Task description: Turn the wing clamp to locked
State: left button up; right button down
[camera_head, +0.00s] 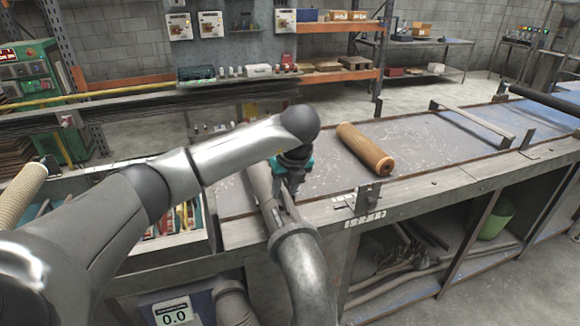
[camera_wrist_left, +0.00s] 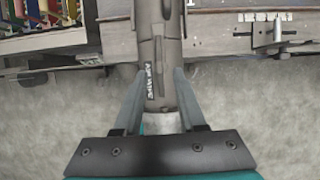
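A grey metal tube (camera_head: 262,190) lies across the bench's front edge and ends in a flanged elbow (camera_head: 305,262) that bends downward. My left gripper (camera_head: 289,190) is above the tube, pointing down. In the wrist view its fingers (camera_wrist_left: 160,74) are spread, one on each side of the tube, with no contact visible. My right gripper is not in view.
A brown roll (camera_head: 362,146) lies on the bench right of my left gripper. A metal bracket (camera_head: 367,196) stands on the bench's front edge. A drawer of coloured items (camera_head: 165,222) is at left. The bench top between roll and far crossbar is clear.

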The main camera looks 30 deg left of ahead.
pick_arm(q)
jog(key=v, duration=1.2)
jog(key=shift+r, duration=0.25)
jog(key=shift+d, duration=0.2)
